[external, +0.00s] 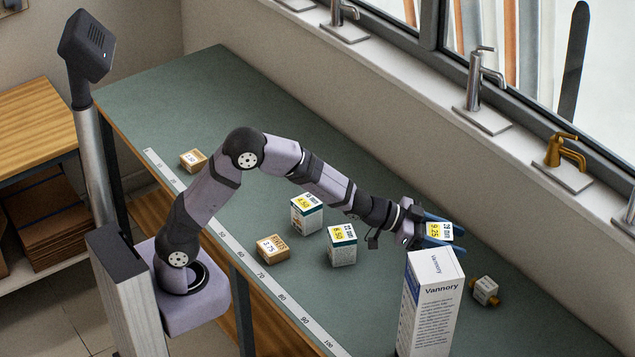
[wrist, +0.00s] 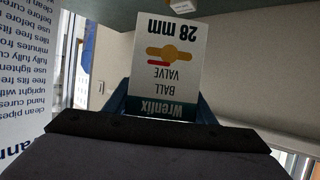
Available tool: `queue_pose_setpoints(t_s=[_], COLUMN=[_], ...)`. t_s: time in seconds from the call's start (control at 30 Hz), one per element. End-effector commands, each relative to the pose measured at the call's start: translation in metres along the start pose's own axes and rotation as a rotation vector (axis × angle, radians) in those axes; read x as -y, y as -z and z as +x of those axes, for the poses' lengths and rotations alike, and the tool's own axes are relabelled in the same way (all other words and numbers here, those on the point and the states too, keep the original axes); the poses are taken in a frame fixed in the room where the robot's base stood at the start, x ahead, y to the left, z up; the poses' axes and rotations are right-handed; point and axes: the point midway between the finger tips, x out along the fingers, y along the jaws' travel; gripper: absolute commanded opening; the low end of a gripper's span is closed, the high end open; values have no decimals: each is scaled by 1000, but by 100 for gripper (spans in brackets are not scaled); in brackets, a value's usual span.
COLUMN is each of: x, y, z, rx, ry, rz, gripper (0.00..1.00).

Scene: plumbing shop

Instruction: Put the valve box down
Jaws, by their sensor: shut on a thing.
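My gripper (external: 432,230) is shut on a white valve box (external: 440,231) with a yellow price label, on the right part of the bench. In the wrist view the valve box (wrist: 165,85) shows upside down between the fingers, with "Wrenlix", "BALL VALVE" and "28 mm" printed on it. In the external view its lower part is hidden behind a tall box, so I cannot tell its height above the bench. Two similar valve boxes stand on the green bench (external: 215,90): one (external: 306,214) and one (external: 341,245) nearer the gripper.
The tall white Vannory box (external: 430,305) stands close in front of my gripper. Small cardboard boxes (external: 272,249) (external: 193,160) sit near the ruler strip (external: 255,267). The back left of the bench is clear.

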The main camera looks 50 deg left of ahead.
Motion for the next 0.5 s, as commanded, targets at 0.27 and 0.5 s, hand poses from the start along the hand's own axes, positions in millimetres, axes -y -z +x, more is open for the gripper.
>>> queue_pose_setpoints(t_s=[0.27, 0.5], x=[-36, -30], y=[-5, -21], z=[-11, -25], rx=[-2, -3], ry=[62, 175], rz=[-26, -73], gripper=[13, 13])
